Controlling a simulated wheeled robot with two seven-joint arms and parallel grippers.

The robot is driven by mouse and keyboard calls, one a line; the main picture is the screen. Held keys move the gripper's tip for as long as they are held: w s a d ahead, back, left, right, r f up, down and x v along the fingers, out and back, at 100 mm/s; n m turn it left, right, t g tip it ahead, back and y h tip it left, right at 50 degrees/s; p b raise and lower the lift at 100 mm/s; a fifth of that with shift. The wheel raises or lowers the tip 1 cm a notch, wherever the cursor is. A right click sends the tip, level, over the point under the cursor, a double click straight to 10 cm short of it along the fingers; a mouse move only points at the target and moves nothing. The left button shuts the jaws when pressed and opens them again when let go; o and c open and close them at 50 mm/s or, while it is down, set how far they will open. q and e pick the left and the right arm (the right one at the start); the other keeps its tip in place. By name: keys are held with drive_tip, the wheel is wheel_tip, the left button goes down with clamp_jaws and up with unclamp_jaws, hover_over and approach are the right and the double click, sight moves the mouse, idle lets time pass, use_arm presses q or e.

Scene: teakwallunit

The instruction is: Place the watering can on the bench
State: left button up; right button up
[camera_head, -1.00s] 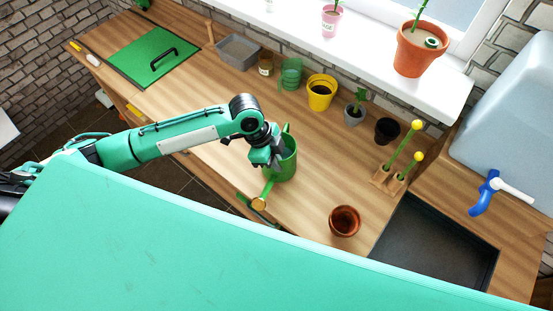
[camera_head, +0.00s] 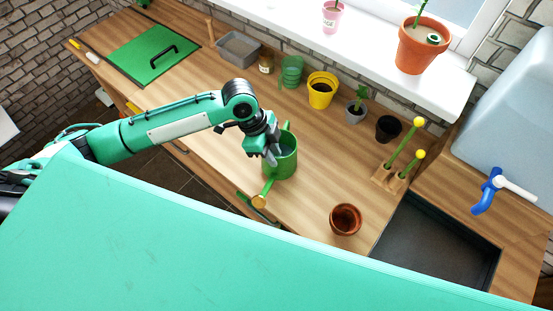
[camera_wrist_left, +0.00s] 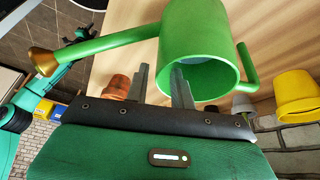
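The green watering can (camera_head: 284,160) stands upright on the wooden bench (camera_head: 310,185), near its front edge. Its spout with a brass rose (camera_head: 259,201) points toward the front edge. My left gripper (camera_head: 268,158) is at the can's upper left side. In the left wrist view, its two fingers (camera_wrist_left: 160,82) are apart with a visible gap, one outside the can (camera_wrist_left: 197,40) and one in front of its open mouth. I cannot tell whether either finger touches the rim. My right gripper is not in view.
A terracotta pot (camera_head: 345,219) stands to the can's right, before a dark sink (camera_head: 435,245). A yellow pot (camera_head: 321,92), a black pot (camera_head: 388,129) and a wooden tool holder (camera_head: 388,178) stand behind.

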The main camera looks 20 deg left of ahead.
use_arm(q)
drive_tip(key=b+v, duration=0.1)
drive_tip(key=v, duration=0.7)
drive_tip(key=shift+r+b, duration=0.3)
drive_tip(key=shift+r, duration=0.05)
drive_tip(key=shift+a, duration=0.15)
